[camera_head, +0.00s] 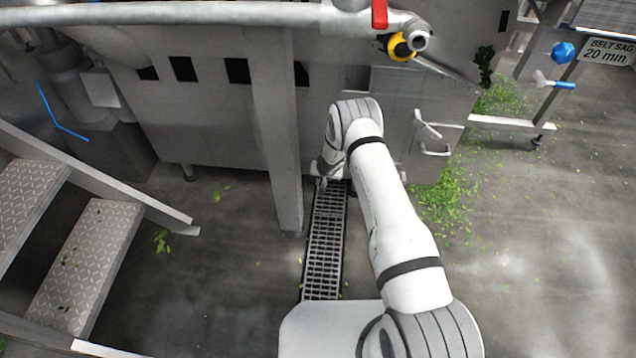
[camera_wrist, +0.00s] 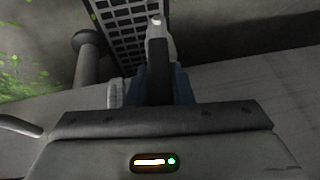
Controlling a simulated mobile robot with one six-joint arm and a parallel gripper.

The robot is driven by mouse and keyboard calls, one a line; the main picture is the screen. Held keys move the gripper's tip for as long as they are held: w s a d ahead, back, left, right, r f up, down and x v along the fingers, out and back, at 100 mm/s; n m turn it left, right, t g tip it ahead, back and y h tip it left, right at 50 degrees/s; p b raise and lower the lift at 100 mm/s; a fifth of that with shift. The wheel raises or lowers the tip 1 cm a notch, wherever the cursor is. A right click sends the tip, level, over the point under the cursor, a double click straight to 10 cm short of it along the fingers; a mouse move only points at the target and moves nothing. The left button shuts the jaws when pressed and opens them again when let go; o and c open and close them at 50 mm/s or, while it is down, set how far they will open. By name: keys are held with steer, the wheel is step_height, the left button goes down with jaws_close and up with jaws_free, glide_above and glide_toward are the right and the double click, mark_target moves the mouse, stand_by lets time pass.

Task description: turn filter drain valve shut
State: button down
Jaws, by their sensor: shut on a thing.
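My gripper (camera_wrist: 157,62) shows in the wrist view, with a dark finger and a pale tip pointing up the picture. It is shut on a blue part, seemingly the filter drain valve handle (camera_wrist: 182,88), which shows close behind and beside the finger. Most of this blue part is hidden by the finger and the gripper body, so its angle cannot be told. In the head view my arm reaches down to the low front of the grey machine, and the gripper and valve are not clearly visible there.
A floor drain grate (camera_head: 324,245) runs below my arm; the grate also shows in the wrist view (camera_wrist: 122,18). A support post (camera_head: 277,130) stands left of the arm. Metal steps (camera_head: 85,255) are at the left. Greens (camera_head: 445,200) lie on the floor at right. A red handle (camera_head: 379,13) hangs above.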

steer(key=c, duration=1.3)
jaws_free()
steer(key=shift+b, duration=0.5)
steer(key=b, duration=0.1)
steer(key=r+b, duration=0.1)
steer(key=b, duration=0.1)
steer(key=shift+s+r, duration=0.15)
steer(key=shift+s, duration=0.2)
steer(key=shift+b+v, duration=1.15)
steer(key=shift+v, duration=2)
steer(key=shift+w, duration=0.1)
